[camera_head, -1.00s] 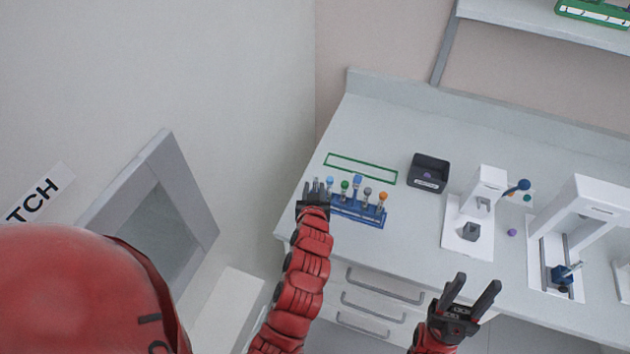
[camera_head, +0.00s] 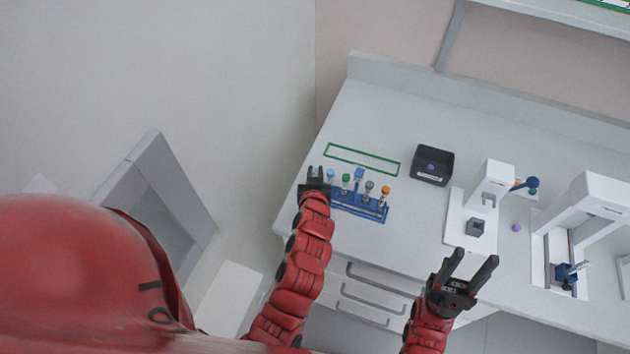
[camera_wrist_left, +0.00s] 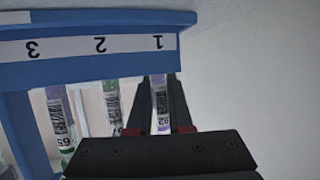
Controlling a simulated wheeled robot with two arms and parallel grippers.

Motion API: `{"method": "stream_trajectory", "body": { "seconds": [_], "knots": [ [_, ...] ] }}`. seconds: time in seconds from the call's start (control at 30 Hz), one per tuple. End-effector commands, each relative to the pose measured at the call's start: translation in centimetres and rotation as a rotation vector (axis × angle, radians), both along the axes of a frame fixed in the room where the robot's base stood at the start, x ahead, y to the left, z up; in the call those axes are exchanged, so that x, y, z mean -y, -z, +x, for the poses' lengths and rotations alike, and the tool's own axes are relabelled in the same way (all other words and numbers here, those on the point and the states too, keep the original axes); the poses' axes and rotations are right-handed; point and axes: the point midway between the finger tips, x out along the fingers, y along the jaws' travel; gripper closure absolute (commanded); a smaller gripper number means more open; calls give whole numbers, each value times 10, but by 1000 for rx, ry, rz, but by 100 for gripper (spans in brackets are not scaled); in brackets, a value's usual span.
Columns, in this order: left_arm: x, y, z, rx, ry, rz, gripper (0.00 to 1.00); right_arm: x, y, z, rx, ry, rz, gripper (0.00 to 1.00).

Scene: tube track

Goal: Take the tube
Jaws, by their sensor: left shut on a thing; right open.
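A blue rack (camera_head: 362,207) stands on the bench with several capped tubes in it; the caps show blue, green, grey and orange. My left gripper (camera_head: 316,174) is at the rack's left end. In the left wrist view, its fingers (camera_wrist_left: 160,112) are shut on a labelled tube (camera_wrist_left: 161,100) with a purple tint, under the slot marked 1 of the rack (camera_wrist_left: 90,65). The tube's top is hidden behind the rack. A green-tinted tube (camera_wrist_left: 112,105) stands beside the fingers, apart from the held one. My right gripper (camera_head: 468,268) is open and empty in front of the bench.
A green outlined rectangle (camera_head: 346,147) marks free bench behind the rack. A black box (camera_head: 432,166) stands right of it. White devices (camera_head: 490,195) (camera_head: 598,195) fill the right side. A purple cap (camera_head: 516,227) lies between them. Drawers are below the bench edge.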

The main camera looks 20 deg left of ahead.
Motion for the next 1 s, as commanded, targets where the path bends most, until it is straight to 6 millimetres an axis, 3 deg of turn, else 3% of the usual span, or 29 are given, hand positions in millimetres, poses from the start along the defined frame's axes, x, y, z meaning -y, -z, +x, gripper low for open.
{"method": "stream_trajectory", "body": {
  "seconds": [0.47,0.67,1.0],
  "knots": [
    [0,-2,-1,-4,-2,0,100,0,3,0,0,0,0,50],
    [0,-21,0,0,0,-2,100,0,11,0,0,0,0,50],
    [0,-68,0,1,-1,-2,100,0,29,0,0,0,0,50]
  ]
}}
